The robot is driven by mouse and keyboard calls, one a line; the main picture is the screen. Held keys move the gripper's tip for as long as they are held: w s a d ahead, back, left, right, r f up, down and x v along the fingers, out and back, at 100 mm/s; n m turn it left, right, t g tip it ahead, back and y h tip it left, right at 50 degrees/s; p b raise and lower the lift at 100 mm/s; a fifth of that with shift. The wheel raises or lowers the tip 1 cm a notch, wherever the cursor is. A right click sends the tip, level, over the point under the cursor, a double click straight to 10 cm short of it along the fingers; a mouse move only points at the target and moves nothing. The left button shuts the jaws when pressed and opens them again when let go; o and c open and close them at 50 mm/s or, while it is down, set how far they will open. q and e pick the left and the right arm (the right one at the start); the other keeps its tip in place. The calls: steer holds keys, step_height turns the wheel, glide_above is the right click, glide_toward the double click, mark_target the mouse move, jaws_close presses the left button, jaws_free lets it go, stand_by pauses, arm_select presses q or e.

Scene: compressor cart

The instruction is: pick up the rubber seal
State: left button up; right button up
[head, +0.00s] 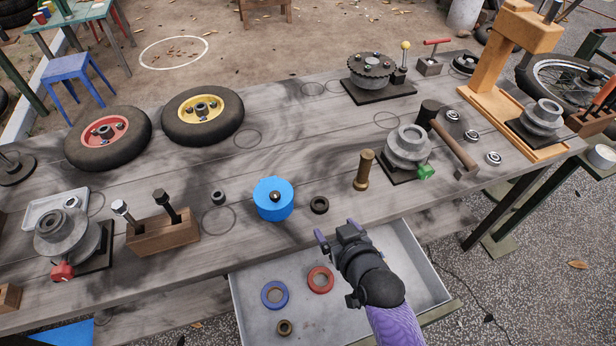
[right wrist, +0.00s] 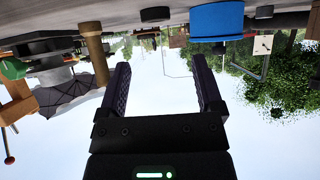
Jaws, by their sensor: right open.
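A black ring, which looks like the rubber seal (head: 319,205), lies flat near the bench's front edge, between a blue round container and a brass-coloured post. My right gripper (head: 335,232) is open and empty, just in front of the seal, over the drawer side of the edge. In the right wrist view, which is upside down, the open fingers (right wrist: 162,78) have only background between them. A dark round thing, likely the seal (right wrist: 155,15), shows beyond the tips near the top. My left gripper is not in view.
The blue container (head: 273,199) stands left of the seal and the brass post (head: 363,171) right of it. A wooden block with bolts (head: 165,234) stands further left.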

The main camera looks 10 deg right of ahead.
mark_target(322, 209)
steer(key=b+x, duration=0.2)
steer(key=x, duration=0.1)
steer(key=b+x, duration=0.2)
steer(key=x, duration=0.1)
steer(key=b+x, duration=0.2)
steer(key=x, duration=0.1)
steer(key=shift+w+d+f, duration=0.25)
steer(key=shift+w+f, duration=0.05)
steer(key=shift+f, duration=0.05)
steer(key=shift+w, duration=0.15)
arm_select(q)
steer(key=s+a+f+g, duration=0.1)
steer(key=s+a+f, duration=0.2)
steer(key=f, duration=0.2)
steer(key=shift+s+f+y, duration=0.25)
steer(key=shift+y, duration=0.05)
arm_select(e)
steer(key=shift+r, duration=0.2)
steer(key=shift+c, duration=0.4)
steer(key=c, duration=0.9)
jaws_close()
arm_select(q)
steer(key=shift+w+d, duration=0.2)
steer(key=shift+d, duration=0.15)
